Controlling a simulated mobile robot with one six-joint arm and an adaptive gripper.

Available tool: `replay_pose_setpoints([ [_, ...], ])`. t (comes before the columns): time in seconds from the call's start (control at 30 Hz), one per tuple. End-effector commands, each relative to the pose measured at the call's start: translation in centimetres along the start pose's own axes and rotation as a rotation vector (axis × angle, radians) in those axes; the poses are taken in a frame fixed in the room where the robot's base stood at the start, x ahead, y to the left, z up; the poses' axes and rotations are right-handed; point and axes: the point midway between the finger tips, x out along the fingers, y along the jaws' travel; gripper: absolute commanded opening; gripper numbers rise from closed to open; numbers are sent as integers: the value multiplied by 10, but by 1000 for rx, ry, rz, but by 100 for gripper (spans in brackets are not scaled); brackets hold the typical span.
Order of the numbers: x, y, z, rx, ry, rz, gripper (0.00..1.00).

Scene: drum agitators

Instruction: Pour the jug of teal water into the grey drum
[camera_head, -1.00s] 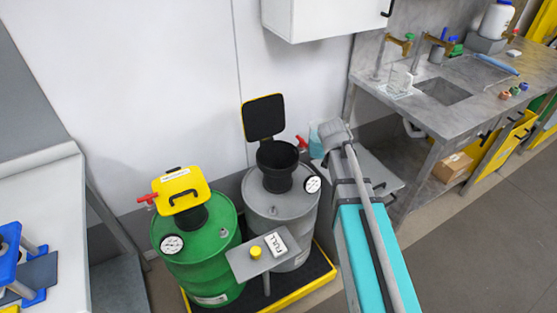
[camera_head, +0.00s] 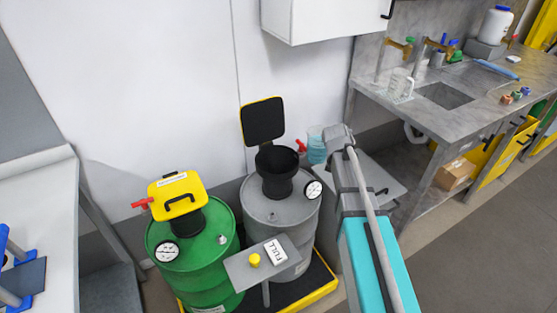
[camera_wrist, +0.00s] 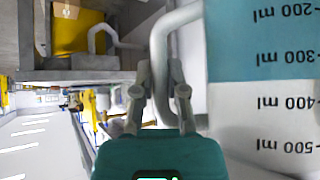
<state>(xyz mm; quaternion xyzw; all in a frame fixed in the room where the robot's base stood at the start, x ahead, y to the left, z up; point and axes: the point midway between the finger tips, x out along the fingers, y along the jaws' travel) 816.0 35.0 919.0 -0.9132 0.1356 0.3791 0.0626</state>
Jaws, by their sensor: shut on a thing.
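My gripper (camera_wrist: 160,95) is shut on the jug's pale handle (camera_wrist: 187,50) in the wrist view. The clear jug (camera_wrist: 262,120) shows upside-down markings there, with teal water (camera_wrist: 262,35) up to between 300 and 400 ml. In the head view the jug (camera_head: 317,147) looks upright, just right of the black funnel (camera_head: 278,160) on the grey drum (camera_head: 262,208). My arm partly hides the jug, and my fingertips are hidden there. The funnel's black lid (camera_head: 262,121) stands open.
A green drum (camera_head: 200,262) with a shut yellow lid (camera_head: 177,195) stands to the left. A "FULL" sign plate (camera_head: 240,272) is in front. Both drums stand on a yellow-edged pallet (camera_head: 318,293). A sink counter (camera_head: 470,118) is at right and a white cabinet (camera_head: 318,20) above.

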Motion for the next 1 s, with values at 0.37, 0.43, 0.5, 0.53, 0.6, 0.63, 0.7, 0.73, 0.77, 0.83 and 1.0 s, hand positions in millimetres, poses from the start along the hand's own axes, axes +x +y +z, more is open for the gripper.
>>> replay_pose_setpoints([
  [0.37,-6,-10,-4,-85,20,79,0],
  [0.43,-7,-12,-4,-110,26,105,0],
  [0.5,-9,-15,-5,-135,34,129,0],
  [0.53,-9,-16,-5,-146,37,139,0],
  [0.6,-11,-19,-6,-169,42,164,0],
  [0.63,-11,-20,-7,-180,46,175,0],
  [0.7,-13,-23,-7,-204,53,198,0],
  [0.73,-13,-24,-7,-215,55,209,0],
  [0.77,-14,-26,-8,-225,58,220,0],
  [0.83,-16,-28,-8,-249,66,244,0],
  [1.0,-27,-38,-18,-308,82,303,0],
])
